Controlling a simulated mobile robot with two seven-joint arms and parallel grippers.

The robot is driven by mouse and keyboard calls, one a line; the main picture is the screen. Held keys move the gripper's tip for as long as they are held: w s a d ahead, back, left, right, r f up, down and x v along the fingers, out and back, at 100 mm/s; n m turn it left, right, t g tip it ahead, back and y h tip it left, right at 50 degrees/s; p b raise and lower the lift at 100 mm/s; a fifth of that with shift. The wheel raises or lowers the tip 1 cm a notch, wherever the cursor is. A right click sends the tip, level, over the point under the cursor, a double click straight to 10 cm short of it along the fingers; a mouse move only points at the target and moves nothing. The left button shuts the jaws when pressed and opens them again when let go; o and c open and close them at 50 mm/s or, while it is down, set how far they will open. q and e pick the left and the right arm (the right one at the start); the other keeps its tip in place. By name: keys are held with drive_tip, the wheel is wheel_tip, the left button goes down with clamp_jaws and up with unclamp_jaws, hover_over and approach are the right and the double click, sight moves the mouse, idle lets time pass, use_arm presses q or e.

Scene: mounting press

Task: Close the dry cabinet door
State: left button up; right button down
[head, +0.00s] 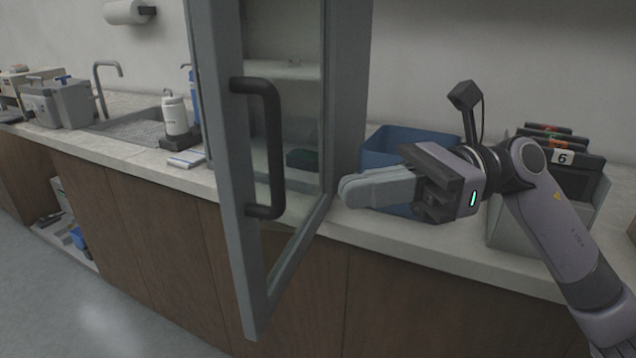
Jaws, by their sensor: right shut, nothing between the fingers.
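The dry cabinet door (233,190) is a grey frame with a glass pane, and it stands open, swung out past the counter's front edge. Its dark handle (274,150) is on the side of the door that faces left. The dry cabinet (347,80) stands on the counter behind the door, with a shelf and a dark green item seen inside. My right gripper (347,190) is shut and empty. Its fingertips point left, just to the right of the door's frame; I cannot tell whether they touch it. My left gripper is not in view.
A blue bin (385,143) stands on the counter behind my right gripper. A grey holder with dark numbered folders (565,160) is at the right. A sink (135,127), a white bottle (174,115) and grey equipment (60,103) are at the left. The floor in front is clear.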

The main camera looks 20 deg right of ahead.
sight(284, 201)
drive_tip(key=a, duration=0.3)
drive_tip(key=w+a+p, duration=0.1)
drive_tip(key=a, duration=0.1)
drive_tip(key=shift+a, duration=0.15)
drive_tip(key=shift+a, duration=0.1)
idle(0.3)
